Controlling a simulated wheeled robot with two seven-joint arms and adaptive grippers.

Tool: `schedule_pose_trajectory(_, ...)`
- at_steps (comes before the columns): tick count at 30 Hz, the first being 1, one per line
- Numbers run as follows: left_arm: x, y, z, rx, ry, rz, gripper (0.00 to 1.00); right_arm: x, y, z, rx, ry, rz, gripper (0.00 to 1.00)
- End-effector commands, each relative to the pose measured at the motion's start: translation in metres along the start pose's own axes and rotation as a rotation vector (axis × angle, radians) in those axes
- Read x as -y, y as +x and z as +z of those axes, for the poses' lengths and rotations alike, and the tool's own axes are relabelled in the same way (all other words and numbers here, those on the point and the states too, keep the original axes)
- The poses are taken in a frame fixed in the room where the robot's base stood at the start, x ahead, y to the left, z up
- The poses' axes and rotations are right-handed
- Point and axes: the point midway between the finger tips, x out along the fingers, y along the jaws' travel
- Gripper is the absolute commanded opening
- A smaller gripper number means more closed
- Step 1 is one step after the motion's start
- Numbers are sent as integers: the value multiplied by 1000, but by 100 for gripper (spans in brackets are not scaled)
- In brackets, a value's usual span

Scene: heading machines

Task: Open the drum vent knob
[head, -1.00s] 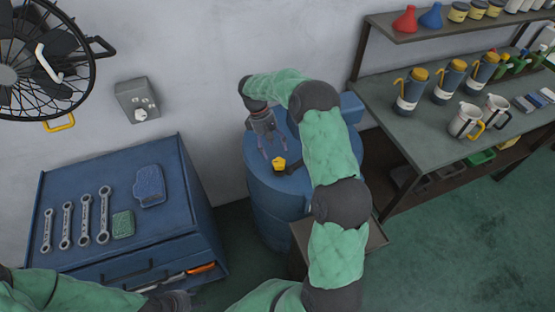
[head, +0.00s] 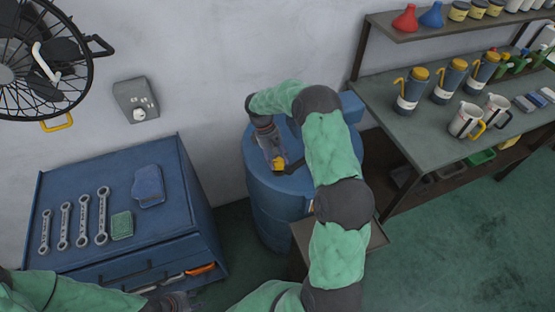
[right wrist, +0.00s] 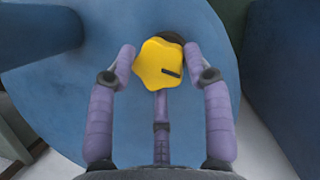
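The yellow, lobed drum vent knob (head: 279,165) sits on top of the blue drum (head: 262,195). In the right wrist view the knob (right wrist: 158,66) has a short dark mark on its face. My right gripper (head: 277,160) is down at the knob. In the right wrist view its fingers (right wrist: 160,58) are spread, one on each side of the knob, with a third finger below. The side fingertips are very close to the knob; I cannot tell whether they touch it. My left gripper (head: 176,301) is at the bottom edge of the head view, its fingers unclear.
A blue cabinet (head: 95,245) with wrenches, a green sponge and a blue object stands left. A grey wall box (head: 136,101) and a fan (head: 35,60) are beyond it. A workbench (head: 425,130) with jugs and mugs stands right. Green floor is clear at lower right.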

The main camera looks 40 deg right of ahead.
Motion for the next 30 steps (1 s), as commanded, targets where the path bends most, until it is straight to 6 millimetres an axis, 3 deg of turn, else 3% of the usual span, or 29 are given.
schedule_pose_trajectory(7,0,-1,0,0,0,0,40,2,4,4,17,-23,3,18)
schedule_pose_trajectory(16,-4,-11,0,0,0,0,40,4,5,6,23,-285,107,18)
schedule_pose_trajectory(26,-4,-10,0,0,0,0,40,4,8,7,25,-308,114,18)
schedule_pose_trajectory(27,-4,-10,0,0,0,0,40,4,8,7,25,-307,114,62)
schedule_pose_trajectory(28,-4,-10,0,0,0,0,40,4,8,7,24,-307,114,70)
schedule_pose_trajectory(30,-4,-10,0,0,0,0,40,4,7,6,22,-307,115,72)
